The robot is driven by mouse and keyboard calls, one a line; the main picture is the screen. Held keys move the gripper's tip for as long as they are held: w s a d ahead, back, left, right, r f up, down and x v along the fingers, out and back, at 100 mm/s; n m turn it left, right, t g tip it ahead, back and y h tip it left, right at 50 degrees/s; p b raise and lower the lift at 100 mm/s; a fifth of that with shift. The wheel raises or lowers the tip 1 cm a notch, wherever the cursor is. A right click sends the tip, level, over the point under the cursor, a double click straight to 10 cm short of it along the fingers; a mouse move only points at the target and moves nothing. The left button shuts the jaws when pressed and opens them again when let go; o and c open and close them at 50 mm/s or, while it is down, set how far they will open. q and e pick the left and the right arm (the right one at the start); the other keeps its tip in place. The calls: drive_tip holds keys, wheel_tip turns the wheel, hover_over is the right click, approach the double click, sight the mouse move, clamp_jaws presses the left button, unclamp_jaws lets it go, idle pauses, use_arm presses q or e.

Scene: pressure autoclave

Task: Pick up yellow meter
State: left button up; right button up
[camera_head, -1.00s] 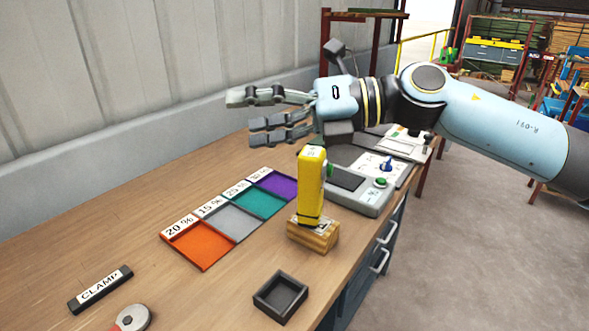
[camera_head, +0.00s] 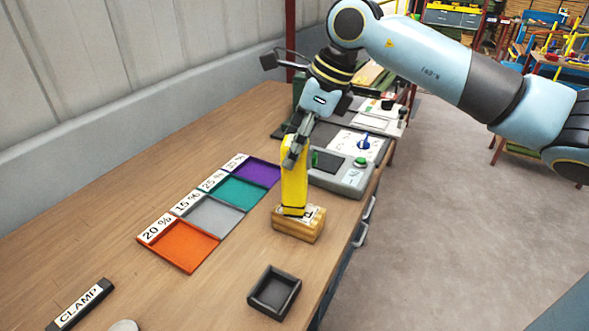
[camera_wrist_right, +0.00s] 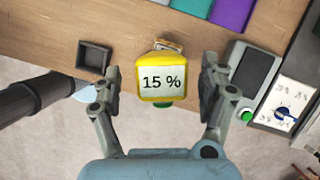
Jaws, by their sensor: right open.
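The yellow meter (camera_head: 294,185) stands upright on a small wooden block (camera_head: 300,226) near the table's right edge. In the right wrist view the meter (camera_wrist_right: 162,80) faces the camera with a screen that reads "15 %". My right gripper (camera_head: 295,150) points down over the top of the meter. In the right wrist view its two fingers (camera_wrist_right: 160,90) are spread, one on each side of the meter, with a gap on both sides. My left gripper is not in view.
Orange, grey, teal and purple trays (camera_head: 181,246) with percent labels lie left of the meter. A small black open box (camera_head: 274,291) is in front. A grey control unit (camera_head: 345,170) stands just behind. A CLAMP label bar (camera_head: 80,304) lies at front left.

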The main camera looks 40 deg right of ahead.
sight(295, 179)
drive_tip(key=p+x, duration=0.1)
drive_tip(key=x, duration=0.4)
drive_tip(key=shift+d, duration=0.1)
drive_tip(key=shift+r, duration=0.15)
clamp_jaws()
